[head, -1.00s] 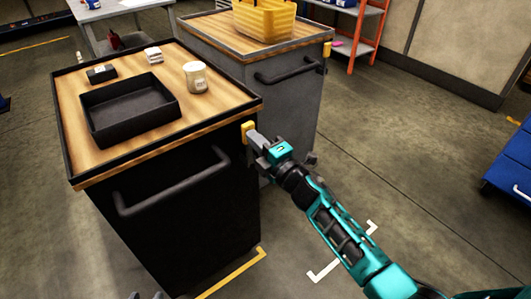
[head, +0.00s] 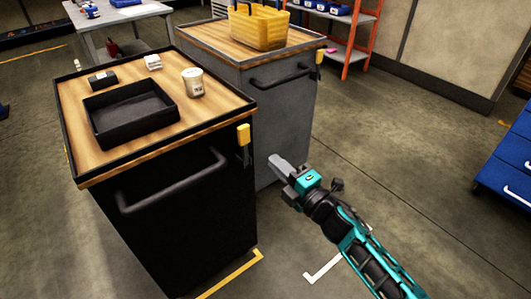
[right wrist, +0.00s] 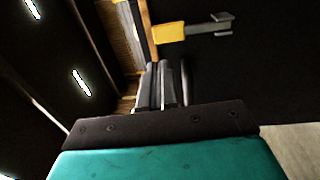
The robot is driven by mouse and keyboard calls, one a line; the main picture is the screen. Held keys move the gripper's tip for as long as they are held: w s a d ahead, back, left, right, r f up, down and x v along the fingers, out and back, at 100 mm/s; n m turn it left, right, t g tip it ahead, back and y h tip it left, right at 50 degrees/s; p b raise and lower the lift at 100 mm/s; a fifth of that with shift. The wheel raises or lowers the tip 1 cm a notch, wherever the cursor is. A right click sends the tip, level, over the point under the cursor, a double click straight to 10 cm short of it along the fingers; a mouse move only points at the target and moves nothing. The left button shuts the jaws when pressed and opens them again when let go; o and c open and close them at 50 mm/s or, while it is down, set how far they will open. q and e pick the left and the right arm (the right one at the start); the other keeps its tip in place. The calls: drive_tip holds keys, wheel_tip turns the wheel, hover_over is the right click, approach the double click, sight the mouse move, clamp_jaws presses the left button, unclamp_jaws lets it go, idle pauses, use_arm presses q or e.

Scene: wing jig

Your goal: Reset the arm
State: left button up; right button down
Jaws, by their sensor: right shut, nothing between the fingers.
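My right gripper (head: 275,162) is shut and empty in the head view, in the air just right of the black cart (head: 190,205). A yellow-topped tool or tag (head: 243,136) hangs at the cart's right front corner, left of the gripper and apart from it. In the right wrist view the shut fingers (right wrist: 165,85) point toward the cart, and the yellow piece (right wrist: 170,32) with a grey metal end lies beyond them. My left gripper is not in view.
The black cart's wooden top holds a black tray (head: 130,128), a white cup (head: 193,82) and two small items. A grey cart (head: 290,110) with a yellow basket (head: 260,28) stands behind. A blue unit (head: 505,165) is at the right. Floor between is clear.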

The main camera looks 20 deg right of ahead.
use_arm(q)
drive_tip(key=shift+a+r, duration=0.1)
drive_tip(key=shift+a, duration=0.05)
use_arm(e)
drive_tip(key=shift+v, duration=1.5)
use_arm(q)
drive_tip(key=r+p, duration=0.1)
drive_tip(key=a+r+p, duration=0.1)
drive_tip(key=p, duration=0.1)
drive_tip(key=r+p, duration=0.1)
drive_tip(key=p, duration=0.1)
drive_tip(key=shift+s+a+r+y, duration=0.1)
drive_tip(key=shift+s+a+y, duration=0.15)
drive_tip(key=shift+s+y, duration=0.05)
use_arm(e)
drive_tip(key=s+a+f+m+g+h, duration=0.1)
drive_tip(key=s+f+m+g+h, duration=0.1)
drive_tip(key=s+m, duration=0.6)
drive_tip(key=s+f+m+g+h, duration=0.2)
drive_tip(key=s+f+m+g, duration=0.2)
drive_tip(key=s+m, duration=0.5)
wheel_tip(320, 180, down, 3)
drive_tip(key=shift+s+a+r+m+g, duration=0.25)
drive_tip(key=shift+a+m+g, duration=0.15)
drive_tip(key=shift+m, duration=0.8)
